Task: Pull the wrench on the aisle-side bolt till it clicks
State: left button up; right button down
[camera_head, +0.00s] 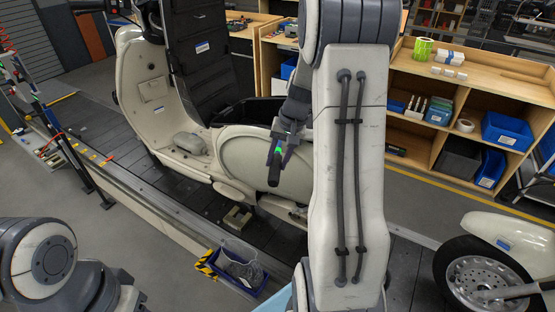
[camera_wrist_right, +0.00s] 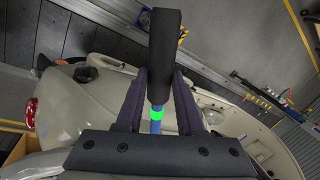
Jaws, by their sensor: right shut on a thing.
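The wrench shows a black handle (camera_head: 274,170) with a green lit band, beside the cream scooter body (camera_head: 265,165) on the conveyor. My right gripper (camera_head: 285,146) is shut on the wrench near this band. In the right wrist view the black handle (camera_wrist_right: 166,55) sticks out past the fingers of my right gripper (camera_wrist_right: 157,95). The green band and a blue shaft show between the fingers. The wrench's far end and the bolt are hidden. Only links of my left arm show at lower left in the head view; its gripper is out of view.
A blue bin (camera_head: 238,275) with grey contents and a yellow-black striped edge stands at the conveyor's front edge. A wooden shelf (camera_head: 425,83) with blue bins stands at the back right. A wheel (camera_head: 478,272) under a cream fender is at lower right. Grey floor lies at left.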

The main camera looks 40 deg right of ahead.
jog(key=shift+a+r, duration=0.1)
jog(key=shift+r, duration=0.05)
jog(key=shift+r+p, duration=2.1)
jog(key=shift+r, duration=0.3)
